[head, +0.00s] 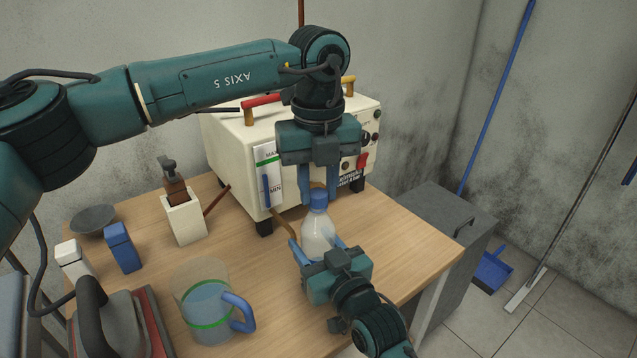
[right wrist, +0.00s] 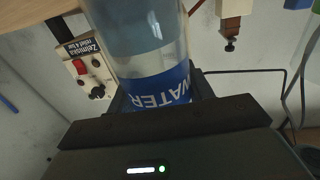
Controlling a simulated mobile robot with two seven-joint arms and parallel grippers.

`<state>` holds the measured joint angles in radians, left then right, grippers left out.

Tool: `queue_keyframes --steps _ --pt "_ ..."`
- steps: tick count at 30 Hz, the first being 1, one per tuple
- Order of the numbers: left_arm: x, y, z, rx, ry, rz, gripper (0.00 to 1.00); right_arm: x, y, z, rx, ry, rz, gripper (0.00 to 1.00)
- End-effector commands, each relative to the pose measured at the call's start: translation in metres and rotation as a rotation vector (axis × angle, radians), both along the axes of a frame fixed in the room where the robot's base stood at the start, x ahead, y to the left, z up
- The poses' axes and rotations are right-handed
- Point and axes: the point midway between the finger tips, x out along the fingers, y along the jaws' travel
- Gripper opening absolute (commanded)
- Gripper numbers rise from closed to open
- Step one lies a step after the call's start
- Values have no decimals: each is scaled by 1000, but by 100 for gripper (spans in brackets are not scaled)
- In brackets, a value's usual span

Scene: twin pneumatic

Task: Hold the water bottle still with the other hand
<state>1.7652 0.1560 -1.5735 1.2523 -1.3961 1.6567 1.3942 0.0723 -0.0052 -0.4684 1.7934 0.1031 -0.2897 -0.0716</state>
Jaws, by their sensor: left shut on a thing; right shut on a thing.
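The water bottle (head: 318,234) stands upright near the front edge of the wooden table, clear with a blue cap (head: 318,198). My left gripper (head: 319,195) points down from above and is shut on the cap, one finger on each side. My right gripper (head: 317,246) reaches in from the front and is shut on the bottle's body. In the right wrist view the bottle (right wrist: 140,45) sits between the dark fingers, its blue WATER label appearing upside down. The fingers' contact with the bottle is partly hidden there.
A cream machine (head: 232,150) with a red handle stands close behind the bottle. A measuring jug (head: 205,300) with a blue handle stands to the left. A cream holder (head: 184,220), a blue bottle-like block (head: 122,248) and a grey bowl (head: 93,220) are farther left.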

Motion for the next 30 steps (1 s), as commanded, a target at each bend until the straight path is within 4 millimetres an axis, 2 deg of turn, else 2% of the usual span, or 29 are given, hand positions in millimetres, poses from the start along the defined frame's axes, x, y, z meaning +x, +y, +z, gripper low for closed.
queue_keyframes --steps 3,30 --pt "0 0 0 -1 0 -273 6 0 0 -1 -1 2 0 0" --pt "2 1 -1 0 -2 -2346 6 0 0 -1 -1 3 0 0"
